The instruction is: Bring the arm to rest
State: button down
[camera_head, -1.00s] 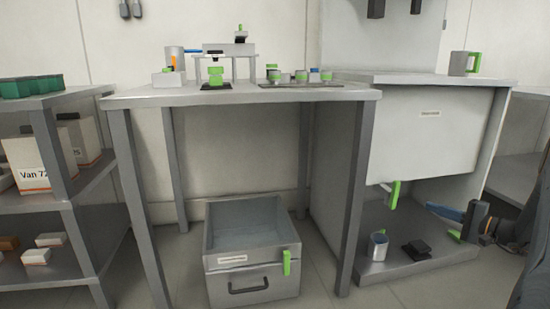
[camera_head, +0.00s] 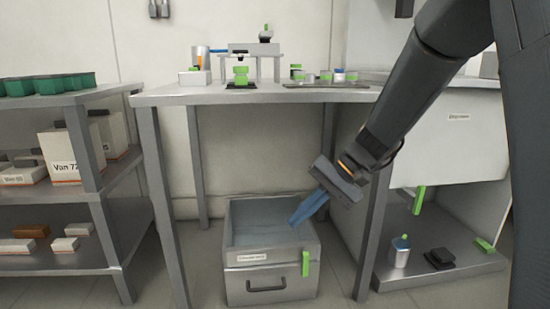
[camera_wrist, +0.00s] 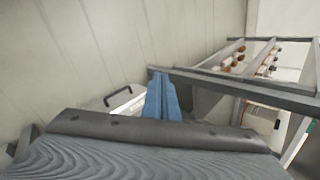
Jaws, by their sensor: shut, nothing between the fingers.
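My gripper (camera_head: 300,218) has blue fingers, shut together with nothing between them. In the head view my dark arm comes down from the upper right, and the fingers point down and left. They appear in front of the right part of the open grey drawer box (camera_head: 270,256) on the floor; the height above it is hard to tell. In the wrist view the shut fingers (camera_wrist: 162,98) stand upright in the middle, with the drawer's dark handle (camera_wrist: 118,97) seemingly beyond them to the left.
A grey table (camera_head: 230,96) holds a stand (camera_head: 250,47) and several small jars. A shelf unit (camera_head: 60,206) with boxes stands left. My arm hides part of the cabinet.

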jog(key=s+a+n+h, duration=0.3)
jog(key=s+a+n, duration=0.1)
jog(key=s, duration=1.1)
jog(key=s+a+n+h, duration=0.3)
jog(key=s+n, duration=0.2)
jog(key=s, duration=0.9)
jog(key=d+r+m+h+p, duration=0.1)
jog(key=d+r+m+p, duration=0.2)
jog(key=d+r+p, duration=0.7)
jog(key=d+r+m+h+p, duration=0.1)
jog(key=d+r+m+p, duration=0.2)
jog(key=d+r+p, duration=0.7)
notch_tip(320, 180, up, 7)
jog(key=p, duration=1.6)
jog(key=shift+s+d+r+m+t, duration=0.15)
jog(key=shift+d+m+t, duration=0.05)
jog(key=shift+m+t, duration=0.1)
